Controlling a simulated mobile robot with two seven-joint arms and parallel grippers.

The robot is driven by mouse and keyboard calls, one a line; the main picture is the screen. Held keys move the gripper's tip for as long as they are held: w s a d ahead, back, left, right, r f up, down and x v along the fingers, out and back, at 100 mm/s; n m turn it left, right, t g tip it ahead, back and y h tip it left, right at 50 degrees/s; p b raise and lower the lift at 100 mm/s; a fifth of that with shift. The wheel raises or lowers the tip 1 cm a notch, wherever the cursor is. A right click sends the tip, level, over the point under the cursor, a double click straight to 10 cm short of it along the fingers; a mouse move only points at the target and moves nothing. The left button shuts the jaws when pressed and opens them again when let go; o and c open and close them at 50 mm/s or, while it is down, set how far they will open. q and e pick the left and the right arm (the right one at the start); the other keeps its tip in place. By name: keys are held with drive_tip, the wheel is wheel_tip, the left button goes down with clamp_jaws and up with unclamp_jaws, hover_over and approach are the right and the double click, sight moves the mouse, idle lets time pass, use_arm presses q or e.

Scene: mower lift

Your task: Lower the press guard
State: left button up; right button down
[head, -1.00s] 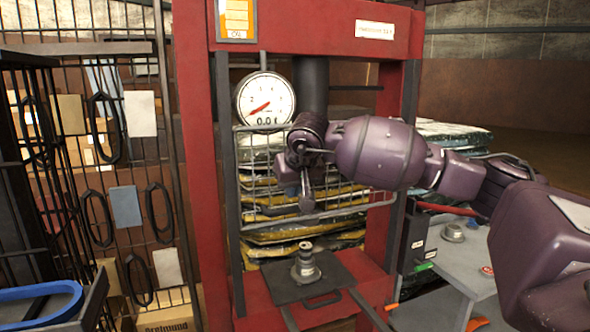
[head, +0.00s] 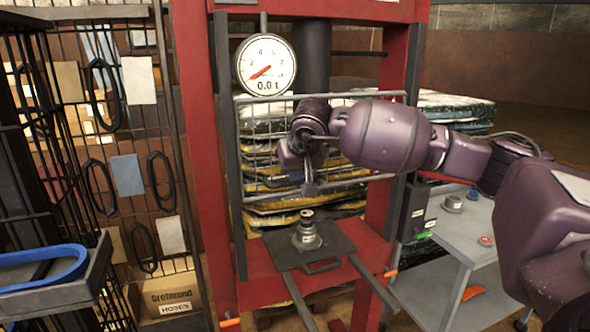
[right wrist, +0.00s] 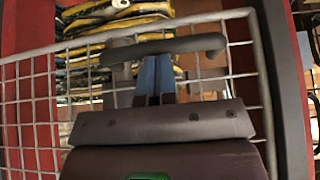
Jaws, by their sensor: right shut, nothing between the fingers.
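The press guard (head: 365,97) is a grey wire mesh panel with a tubular frame. It hangs across the opening of the red press, above the black plate. My right gripper (head: 309,188) is shut and empty, pointing down in front of the lower part of the mesh. In the right wrist view its blue fingers (right wrist: 155,80) reach up to a dark horizontal bar (right wrist: 195,46) that looks like the guard's handle. I cannot tell whether they touch. The mesh (right wrist: 40,115) shows behind them. My arm hides part of the guard's right side. My left gripper is out of view.
The red press frame (head: 200,150) carries a gauge (head: 266,65). A black plate (head: 340,242) with a small metal part (head: 306,234) sits below the guard. A grey side table (head: 470,235) stands at right. A rack (head: 75,170) and blue-lined tray (head: 50,290) are at left.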

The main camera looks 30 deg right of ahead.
use_arm(q)
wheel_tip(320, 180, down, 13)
drive_tip(key=b, duration=1.2)
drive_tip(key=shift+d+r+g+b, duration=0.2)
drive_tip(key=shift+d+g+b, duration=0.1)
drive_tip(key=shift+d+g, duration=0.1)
use_arm(e)
wheel_tip(320, 180, down, 24)
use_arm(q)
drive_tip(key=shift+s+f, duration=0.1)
use_arm(e)
drive_tip(key=shift+s+f, duration=0.1)
drive_tip(key=shift+f, duration=0.05)
